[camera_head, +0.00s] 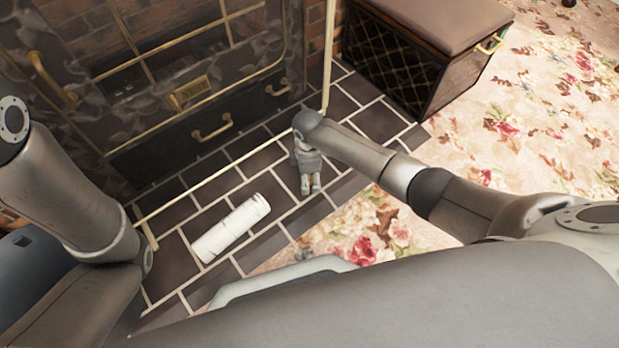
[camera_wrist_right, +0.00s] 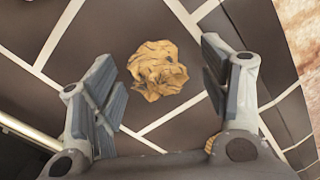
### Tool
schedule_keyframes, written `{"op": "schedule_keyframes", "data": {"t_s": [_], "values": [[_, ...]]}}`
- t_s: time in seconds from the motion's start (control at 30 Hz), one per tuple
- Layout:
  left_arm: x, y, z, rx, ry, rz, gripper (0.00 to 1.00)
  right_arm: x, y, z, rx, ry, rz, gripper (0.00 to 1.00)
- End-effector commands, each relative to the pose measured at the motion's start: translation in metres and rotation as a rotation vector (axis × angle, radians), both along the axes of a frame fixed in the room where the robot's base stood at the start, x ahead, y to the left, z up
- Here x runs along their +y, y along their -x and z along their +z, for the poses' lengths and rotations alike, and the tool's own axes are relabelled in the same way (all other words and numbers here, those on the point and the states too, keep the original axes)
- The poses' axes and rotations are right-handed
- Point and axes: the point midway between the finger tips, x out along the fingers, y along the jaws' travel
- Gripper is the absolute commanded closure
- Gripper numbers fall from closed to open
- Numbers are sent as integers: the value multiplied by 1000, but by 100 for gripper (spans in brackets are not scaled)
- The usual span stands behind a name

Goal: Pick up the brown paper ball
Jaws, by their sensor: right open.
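The brown paper ball (camera_wrist_right: 158,71) is a crumpled tan lump lying on the dark floor tiles, seen in the right wrist view. My right gripper (camera_wrist_right: 160,82) is open, with one finger to each side of the ball in that view and visible gaps between the fingers and the ball. In the head view my right gripper (camera_head: 310,186) points down over the dark tiles in front of the fireplace. The ball cannot be made out in the head view. My left arm comes in at the left, but its gripper does not show.
A white cylinder (camera_head: 231,228) lies on the tiles left of my right gripper. The fireplace (camera_head: 150,110), with brass handles, stands behind. A dark lattice-sided bench (camera_head: 398,62) stands at the upper right. A floral rug (camera_head: 540,120) covers the floor at right.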

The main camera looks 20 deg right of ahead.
Motion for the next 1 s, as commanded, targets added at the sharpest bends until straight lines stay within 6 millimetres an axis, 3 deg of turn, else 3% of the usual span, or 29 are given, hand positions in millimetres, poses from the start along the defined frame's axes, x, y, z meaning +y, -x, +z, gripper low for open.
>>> {"op": "schedule_keyframes", "data": {"t_s": [0.1,0.4,0.77,1.0], "values": [[0,0,1,0,0,0,60,0,0,1,0,0,0,31],[0,0,0,-1,0,0,60,0,0,1,0,0,0,66],[0,0,1,-1,0,-1,60,0,0,1,0,0,0,67],[0,-1,12,2,1,-1,60,0,0,12,0,0,0,67]]}}
